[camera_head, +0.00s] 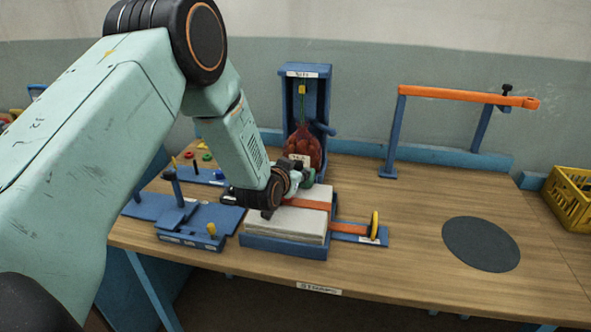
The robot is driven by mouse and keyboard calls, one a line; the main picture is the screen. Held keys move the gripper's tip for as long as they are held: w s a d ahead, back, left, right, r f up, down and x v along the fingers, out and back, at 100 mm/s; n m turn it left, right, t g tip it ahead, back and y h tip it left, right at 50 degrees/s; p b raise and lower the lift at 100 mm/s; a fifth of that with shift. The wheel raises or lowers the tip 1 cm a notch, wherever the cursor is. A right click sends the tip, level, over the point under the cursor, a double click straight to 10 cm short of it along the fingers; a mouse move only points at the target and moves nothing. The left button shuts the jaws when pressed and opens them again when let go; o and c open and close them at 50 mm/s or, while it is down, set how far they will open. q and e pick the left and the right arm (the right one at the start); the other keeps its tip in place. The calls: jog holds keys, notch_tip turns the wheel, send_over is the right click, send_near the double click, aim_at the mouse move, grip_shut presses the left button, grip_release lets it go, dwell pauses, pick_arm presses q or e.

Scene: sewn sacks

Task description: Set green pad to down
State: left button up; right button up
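My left arm comes in from the left and its gripper (296,182) is over the back of a stack of pale folded sacks (285,224), in front of the blue upright stand. A small dark green piece (309,178) shows at the fingertips; it may be the green pad. I cannot tell whether the fingers hold it, touch it or only hide part of it. The finger gap is too small and covered to read. My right gripper is not in view.
A red sack (304,148) hangs in the blue stand (320,100). An orange bar (455,94) stands behind. A dark round mat (481,244) and yellow crate (570,199) are right.

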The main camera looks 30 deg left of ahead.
pick_arm(q)
jog(key=shift+o, duration=0.7)
jog(key=shift+r, duration=0.1)
jog(key=v, duration=1.2)
